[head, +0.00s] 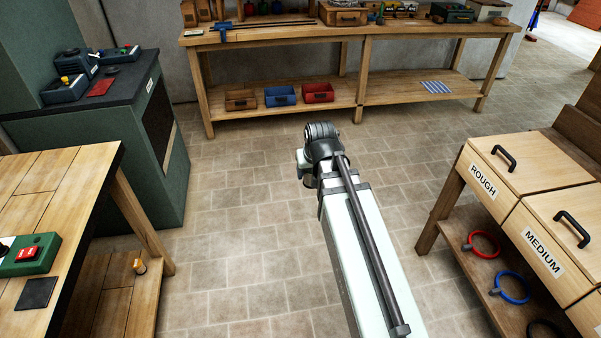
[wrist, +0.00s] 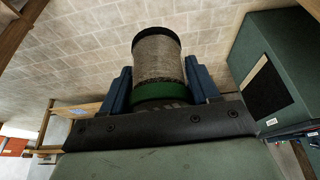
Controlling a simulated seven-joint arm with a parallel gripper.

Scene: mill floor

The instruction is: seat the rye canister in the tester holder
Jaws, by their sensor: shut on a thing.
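In the wrist view, my gripper (wrist: 159,76) has two blue fingers shut on the sides of a canister (wrist: 158,58). The canister has a grainy grey-brown body, a dark rim at its far end and a green band near my palm. No label shows on it, so I cannot tell that it is rye. It is held out over the tiled floor, touching nothing else that I can see. In the head view my arm hides the gripper and canister. I cannot make out a tester holder in either view.
A wooden bench (head: 60,195) at left bears a green box with a red button (head: 28,254). A dark-topped green cabinet (head: 120,88) stands behind it. A long workbench (head: 290,38) runs along the back. Drawers marked ROUGH (head: 482,182) and MEDIUM (head: 541,252) are at right. Floor between is clear.

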